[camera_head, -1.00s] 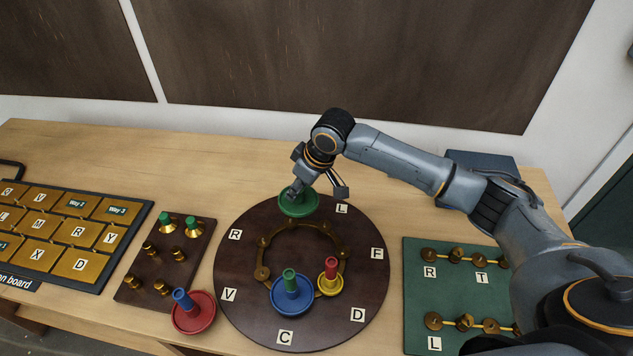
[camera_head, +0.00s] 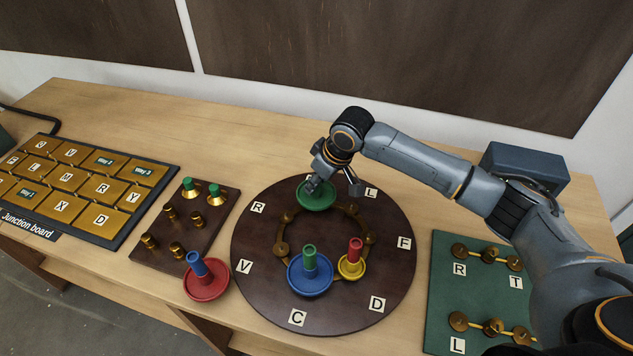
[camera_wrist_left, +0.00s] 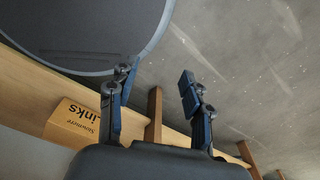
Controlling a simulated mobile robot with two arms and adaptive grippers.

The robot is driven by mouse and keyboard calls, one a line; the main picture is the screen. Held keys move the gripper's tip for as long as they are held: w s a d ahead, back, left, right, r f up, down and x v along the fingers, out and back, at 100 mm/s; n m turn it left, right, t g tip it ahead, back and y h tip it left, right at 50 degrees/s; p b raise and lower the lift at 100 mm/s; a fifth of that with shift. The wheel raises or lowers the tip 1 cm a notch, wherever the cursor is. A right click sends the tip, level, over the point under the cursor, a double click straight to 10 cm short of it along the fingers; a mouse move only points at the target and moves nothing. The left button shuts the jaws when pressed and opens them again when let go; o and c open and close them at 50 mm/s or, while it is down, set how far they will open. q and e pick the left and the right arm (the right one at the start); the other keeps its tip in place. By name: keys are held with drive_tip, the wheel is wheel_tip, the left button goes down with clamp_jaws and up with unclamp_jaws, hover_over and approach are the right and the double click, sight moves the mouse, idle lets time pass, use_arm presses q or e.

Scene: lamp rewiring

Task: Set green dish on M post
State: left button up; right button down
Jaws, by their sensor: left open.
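The green dish (camera_head: 316,197) is at the far side of the round dark board (camera_head: 260,285), between the R label (camera_head: 258,207) and the L label (camera_head: 371,192). My right gripper (camera_head: 333,186) is right over this dish and hides its middle. I cannot tell whether its fingers grip the dish or whether the dish touches the board. A label behind the gripper is mostly covered, and I cannot read an M on the round board. My left gripper (camera_wrist_left: 158,100) shows only in the left wrist view, open and empty.
A blue dish (camera_head: 310,278) and a yellow dish (camera_head: 351,267) sit on the board's near side. A red dish (camera_head: 205,283) stands left of it. The junction board (camera_head: 70,190) is left, a green terminal board (camera_head: 440,300) right. A yellow box (camera_wrist_left: 70,125) is in the wrist view.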

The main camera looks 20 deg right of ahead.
drive_tip(key=shift+f, duration=0.4)
use_arm(q)
drive_tip(key=shift+w+a+f, duration=0.3)
drive_tip(key=shift+w+f, duration=0.15)
drive_tip(key=shift+w, duration=0.05)
drive_tip(key=shift+f, duration=0.1)
use_arm(e)
drive_tip(key=shift+f, duration=0.55)
drive_tip(key=c, duration=1)
unclamp_jaws()
use_arm(q)
drive_tip(key=shift+s+a, duration=0.15)
drive_tip(key=shift+s, duration=0.05)
use_arm(e)
drive_tip(key=shift+r, duration=0.1)
use_arm(q)
drive_tip(key=shift+w, duration=0.1)
use_arm(e)
drive_tip(key=v, duration=1.1)
drive_tip(key=shift+s+d+r, duration=0.2)
drive_tip(key=shift+r, duration=0.15)
